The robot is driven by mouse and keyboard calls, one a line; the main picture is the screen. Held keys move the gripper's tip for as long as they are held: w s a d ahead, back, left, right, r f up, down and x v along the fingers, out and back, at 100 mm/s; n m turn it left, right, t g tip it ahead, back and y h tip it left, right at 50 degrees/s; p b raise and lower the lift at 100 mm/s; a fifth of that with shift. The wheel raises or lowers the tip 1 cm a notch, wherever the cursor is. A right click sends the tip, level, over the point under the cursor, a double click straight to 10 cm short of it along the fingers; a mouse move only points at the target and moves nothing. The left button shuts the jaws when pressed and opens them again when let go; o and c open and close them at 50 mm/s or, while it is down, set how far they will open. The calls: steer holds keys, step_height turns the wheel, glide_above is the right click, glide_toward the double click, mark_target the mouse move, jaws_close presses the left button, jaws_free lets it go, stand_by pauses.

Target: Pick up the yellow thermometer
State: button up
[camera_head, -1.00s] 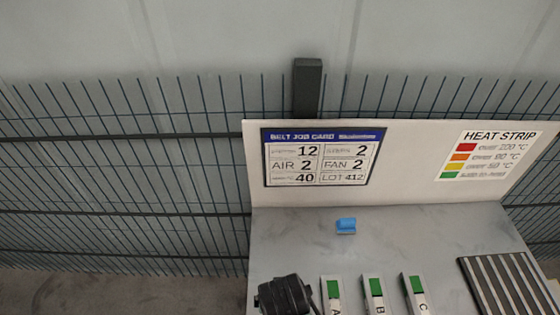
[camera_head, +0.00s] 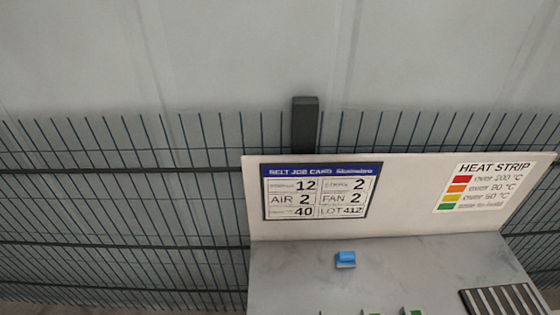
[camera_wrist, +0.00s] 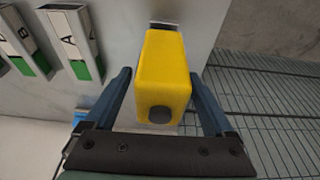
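The yellow thermometer (camera_wrist: 165,75) shows only in the wrist view, as a boxy yellow body with a round dark grey knob on its near end and a dark piece at its far end. My gripper (camera_wrist: 163,72) is open, with one blue finger on each side of the thermometer. A narrow gap shows between the body and each finger, so I see no clear contact. Whether the thermometer rests on the table is hard to tell. The head view shows neither the gripper nor the thermometer.
A grey table (camera_head: 420,262) has a back panel (camera_head: 410,205) with a job card and heat chart. A small blue block (camera_head: 345,259) sits near the panel. Green-and-white labelled holders (camera_wrist: 70,40) and a slatted black grate (camera_head: 500,299) stand nearby. A wire fence (camera_head: 120,200) is behind.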

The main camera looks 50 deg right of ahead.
steer(key=shift+r, duration=0.1)
jaws_close()
